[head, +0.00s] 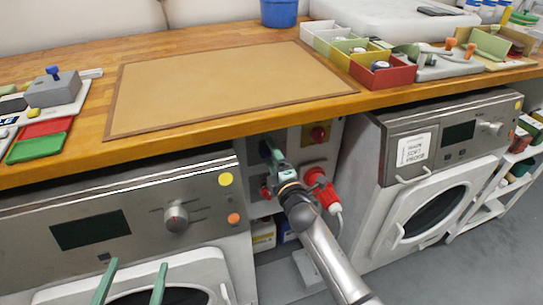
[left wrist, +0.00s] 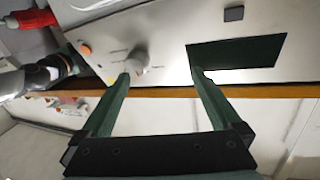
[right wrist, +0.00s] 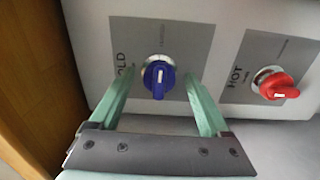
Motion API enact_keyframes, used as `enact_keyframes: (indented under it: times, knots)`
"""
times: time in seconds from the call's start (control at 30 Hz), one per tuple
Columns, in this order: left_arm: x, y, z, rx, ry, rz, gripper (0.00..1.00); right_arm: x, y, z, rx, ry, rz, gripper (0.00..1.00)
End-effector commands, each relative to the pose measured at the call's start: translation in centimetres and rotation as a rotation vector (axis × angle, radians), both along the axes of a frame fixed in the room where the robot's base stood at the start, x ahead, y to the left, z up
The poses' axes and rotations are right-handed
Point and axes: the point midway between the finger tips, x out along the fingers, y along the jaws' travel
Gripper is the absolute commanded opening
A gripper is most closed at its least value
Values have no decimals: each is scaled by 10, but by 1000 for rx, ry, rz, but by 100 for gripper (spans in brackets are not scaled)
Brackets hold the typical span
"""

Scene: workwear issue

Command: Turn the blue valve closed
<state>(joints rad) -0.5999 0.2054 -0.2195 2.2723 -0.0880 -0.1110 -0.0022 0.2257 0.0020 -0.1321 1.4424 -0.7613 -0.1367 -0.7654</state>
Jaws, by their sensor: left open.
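The blue valve (right wrist: 158,78) sits on a grey plate lettered COLD in the right wrist view. Its handle bar runs roughly up and down in that picture. My right gripper (right wrist: 160,82) is open, with one finger on each side of the handle and visible gaps. In the head view my right gripper (head: 275,158) is at the panel between the two machines and largely hides the blue valve. The red valve (right wrist: 275,85), lettered HOT, is to its right in the right wrist view. My left gripper (head: 137,265) is open and empty before the left machine.
A red plug (head: 321,188) with a cable and a red switch (head: 319,134) are close right of my right gripper. The wooden worktop (head: 200,55) overhangs the panel. The left machine's dial (left wrist: 137,63) faces my left gripper.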

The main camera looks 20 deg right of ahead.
Motion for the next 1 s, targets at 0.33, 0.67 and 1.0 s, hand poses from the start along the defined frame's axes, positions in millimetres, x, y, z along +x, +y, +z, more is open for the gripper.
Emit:
enact_keyframes:
  times: [0.33, 0.67, 1.0]
  knots:
    - [0, 0, 0, -1, 4, -1, 98, -3, 0, 0, -2, 0, 0, 84]
    - [-13, 1, -56, 1, 245, 21, 98, -51, -2, 1, -1, 2, 0, 84]
    - [-31, 1, -97, 0, 416, 33, 98, -109, -4, 0, 0, 2, 0, 84]
